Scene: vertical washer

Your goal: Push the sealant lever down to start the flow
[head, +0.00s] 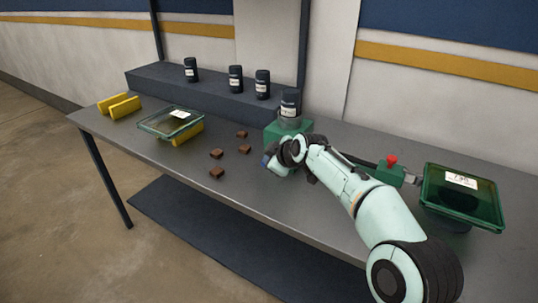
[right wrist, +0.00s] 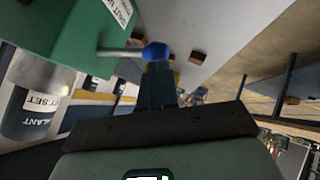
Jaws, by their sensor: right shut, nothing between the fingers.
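The green sealant dispenser (head: 273,132) stands on the workbench with a dark labelled sealant canister (head: 290,102) on top. In the right wrist view, the green body (right wrist: 70,30) and the canister (right wrist: 35,100) fill the left side. The lever, a thin grey rod with a blue knob (right wrist: 156,51), sticks out from the green body. My right gripper (head: 278,167) is at the dispenser's front. Its fingers (right wrist: 158,72) are shut and empty, with their tips right at the blue knob. I cannot tell whether they touch it. My left gripper is out of view.
Several brown blocks (head: 217,172) lie left of the dispenser. A clear green-rimmed tray (head: 158,133) and yellow blocks (head: 124,107) are farther left. Dark canisters (head: 235,79) stand on the back shelf (head: 150,79). A green scale-like tray (head: 490,210) and a red-knobbed device (head: 391,161) are right.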

